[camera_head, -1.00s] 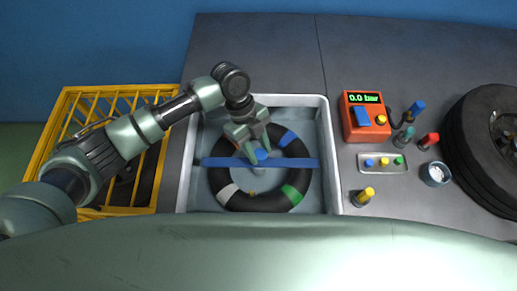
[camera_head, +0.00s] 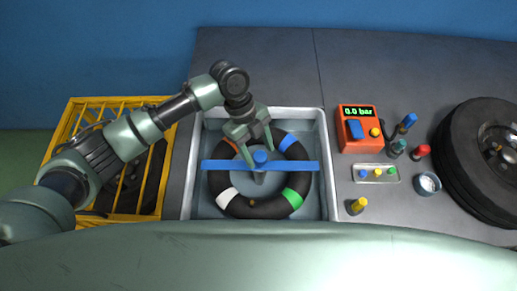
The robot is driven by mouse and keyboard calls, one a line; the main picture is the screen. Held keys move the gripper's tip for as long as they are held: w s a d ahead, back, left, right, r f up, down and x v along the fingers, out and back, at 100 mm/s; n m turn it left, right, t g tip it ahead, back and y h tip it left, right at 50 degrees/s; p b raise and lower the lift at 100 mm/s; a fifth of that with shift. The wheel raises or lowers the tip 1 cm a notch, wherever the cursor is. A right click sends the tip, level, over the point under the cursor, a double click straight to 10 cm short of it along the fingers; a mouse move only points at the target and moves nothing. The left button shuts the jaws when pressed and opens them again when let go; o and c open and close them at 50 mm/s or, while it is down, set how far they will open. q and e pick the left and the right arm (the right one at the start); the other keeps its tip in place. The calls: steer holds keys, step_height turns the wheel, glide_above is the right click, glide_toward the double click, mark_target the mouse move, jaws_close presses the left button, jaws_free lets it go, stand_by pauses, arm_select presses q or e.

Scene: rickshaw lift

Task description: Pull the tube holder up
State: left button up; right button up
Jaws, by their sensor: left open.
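The tube holder is a blue bar (camera_head: 222,165) with a round blue knob (camera_head: 260,156) at its middle. It lies across the tray, over a black ring-shaped tube (camera_head: 234,203) with white, green, blue and orange patches. A grey post shows below the bar's middle. My left gripper (camera_head: 258,150) is open, its fingers reaching down on either side of the knob. I cannot tell whether they touch it. The tube sits in the grey tray (camera_head: 326,150). My right gripper is not in view.
A yellow cage (camera_head: 122,218) holding a dark wheel stands left of the tray. Right of it are an orange pressure box (camera_head: 346,142) reading 0.0 bar, a small tray of coloured caps (camera_head: 396,174), a small cup (camera_head: 428,184), several coloured-topped pieces and a large tire (camera_head: 452,160).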

arm_select(q)
steer(key=b+v, duration=0.2)
steer(key=v, duration=0.6)
steer(key=shift+s+f, duration=0.1)
stand_by(0.3)
